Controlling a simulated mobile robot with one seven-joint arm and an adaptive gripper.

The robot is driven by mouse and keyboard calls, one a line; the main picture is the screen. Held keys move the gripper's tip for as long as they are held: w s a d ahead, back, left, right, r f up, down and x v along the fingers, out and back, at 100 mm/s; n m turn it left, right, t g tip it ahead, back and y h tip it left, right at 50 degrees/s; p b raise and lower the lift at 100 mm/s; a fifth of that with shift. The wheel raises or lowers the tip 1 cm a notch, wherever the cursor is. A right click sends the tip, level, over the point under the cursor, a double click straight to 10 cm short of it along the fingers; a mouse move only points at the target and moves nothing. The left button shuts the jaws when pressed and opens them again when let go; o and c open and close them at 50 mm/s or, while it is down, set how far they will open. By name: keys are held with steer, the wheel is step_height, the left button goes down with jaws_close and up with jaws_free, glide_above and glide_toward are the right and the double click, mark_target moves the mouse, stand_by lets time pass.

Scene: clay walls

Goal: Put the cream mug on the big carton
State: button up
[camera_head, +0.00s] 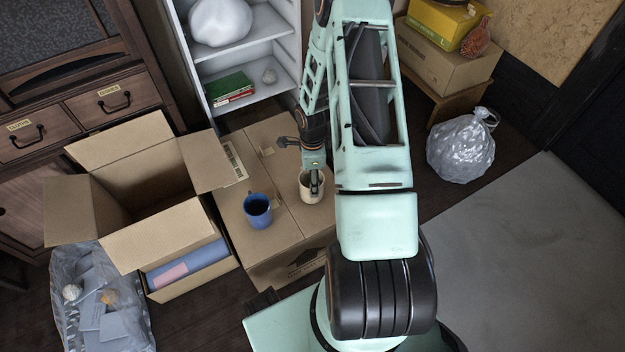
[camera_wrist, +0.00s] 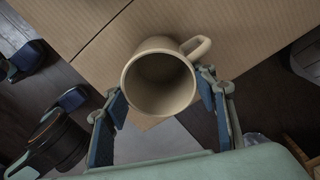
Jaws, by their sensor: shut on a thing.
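The cream mug (camera_head: 311,194) is in my gripper (camera_head: 314,180), over the top of the big carton (camera_head: 285,220). In the wrist view, the mug (camera_wrist: 160,82) sits between the two fingers of my gripper (camera_wrist: 161,92). Its open mouth faces the camera and its handle points to the upper right. The carton top (camera_wrist: 240,30) shows beyond it. I cannot tell whether the mug's base touches the carton. A blue mug (camera_head: 258,211) with dark contents stands upright on the carton, to the left of the cream mug and apart from it.
An open carton (camera_head: 150,210) with raised flaps stands at the left. A clear bag (camera_head: 100,300) lies in front of it. A white shelf (camera_head: 255,85) stands behind the big carton. A silver bag (camera_head: 460,150) is on the floor at the right. Part of the carton top is bare.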

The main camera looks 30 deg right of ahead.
steer(key=shift+f+b, duration=0.35)
steer(key=o, duration=1.4)
steer(key=shift+r, duration=0.1)
steer(key=shift+r, duration=0.1)
step_height(320, 180, up, 12)
steer(key=p, duration=0.4)
steer(key=shift+r, duration=0.2)
